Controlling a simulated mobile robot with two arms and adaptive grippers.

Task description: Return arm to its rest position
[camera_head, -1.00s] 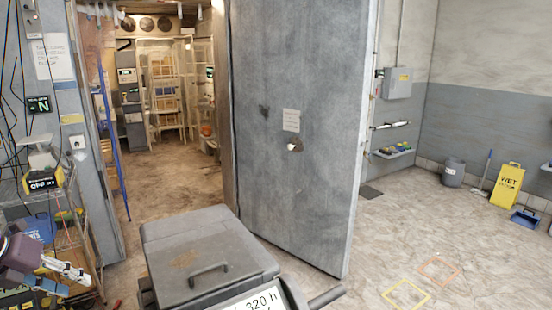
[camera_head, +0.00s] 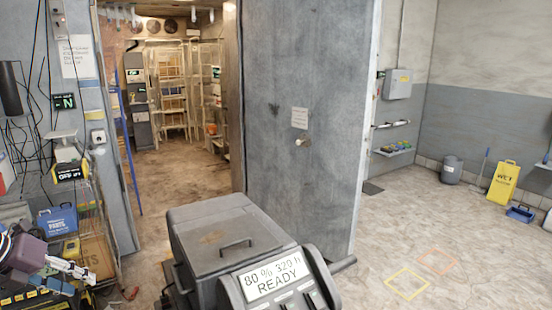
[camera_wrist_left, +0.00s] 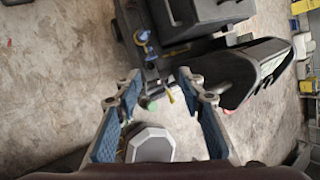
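My left gripper (camera_head: 80,268) is at the lower left of the head view, beside the wire shelf. In the left wrist view my left gripper (camera_wrist_left: 160,85) has its two blue-padded fingers spread apart with nothing between them. A grey octagonal part (camera_wrist_left: 150,145) shows between the finger bases, below the tips. A dark machine lies beyond the fingertips. My right gripper is in neither view.
A grey machine (camera_head: 200,257) with a display reading "80 % READY" stands at the lower centre. Behind it is an open grey door (camera_head: 310,100). A wire shelf (camera_head: 95,220) with boxes (camera_head: 57,222) stands left. The floor at right is mostly free, with a yellow wet-floor sign (camera_head: 503,182) farther back.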

